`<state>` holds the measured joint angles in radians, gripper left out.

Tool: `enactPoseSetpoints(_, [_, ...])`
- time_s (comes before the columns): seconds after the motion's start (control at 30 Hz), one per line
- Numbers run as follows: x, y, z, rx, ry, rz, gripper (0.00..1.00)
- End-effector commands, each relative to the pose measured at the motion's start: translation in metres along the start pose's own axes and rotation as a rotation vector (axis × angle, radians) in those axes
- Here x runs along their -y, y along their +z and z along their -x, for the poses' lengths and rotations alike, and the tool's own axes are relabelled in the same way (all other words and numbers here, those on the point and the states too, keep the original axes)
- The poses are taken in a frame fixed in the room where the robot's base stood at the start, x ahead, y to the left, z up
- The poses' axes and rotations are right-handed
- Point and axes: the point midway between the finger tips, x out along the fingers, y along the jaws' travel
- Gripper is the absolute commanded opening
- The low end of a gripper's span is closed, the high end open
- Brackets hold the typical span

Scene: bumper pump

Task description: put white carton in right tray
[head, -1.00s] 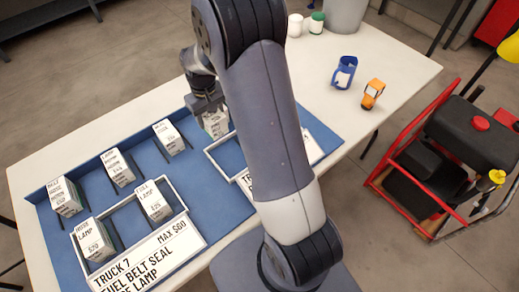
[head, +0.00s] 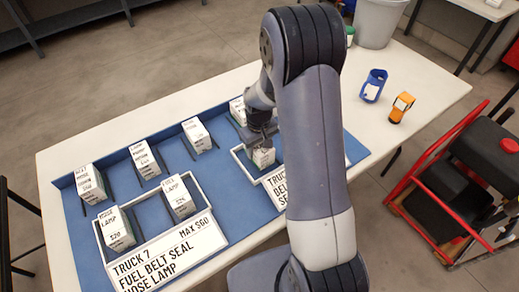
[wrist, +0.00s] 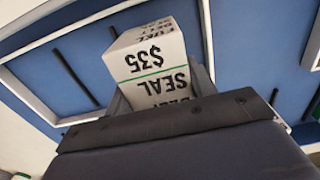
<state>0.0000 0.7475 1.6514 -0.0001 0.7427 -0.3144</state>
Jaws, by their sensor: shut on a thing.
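My gripper (head: 262,138) points down and is shut on a white carton (head: 263,157). In the wrist view the carton (wrist: 152,68) sits between the jaws, with a green stripe and the words "BELT SEAL $35". The right tray (head: 246,165) is a white-rimmed frame on the blue mat with a lettered sign at its front. The held carton appears over or within its left part; its height above the mat cannot be told. My arm hides much of the tray's right side.
The left tray (head: 210,205) has a "TRUCK 7" sign and holds the lamp carton (head: 114,229) and another carton (head: 179,197). Several cartons, such as the one at far left (head: 90,183), stand along the mat's back. A blue item (head: 373,86) and an orange item (head: 401,107) stand at right.

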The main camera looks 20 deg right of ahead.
Motion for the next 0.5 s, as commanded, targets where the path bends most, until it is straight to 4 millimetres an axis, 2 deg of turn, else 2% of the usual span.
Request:
enactPoseSetpoints(0.1, [0.000, 0.000, -0.014, 0.002, -0.001, 0.000, 0.16])
enactPoseSetpoints(0.47, [0.000, 0.000, -0.020, -0.001, 0.000, 0.000, 0.16])
enactPoseSetpoints(0.5, [0.000, 0.000, -0.019, 0.000, 0.000, 0.000, 0.55])
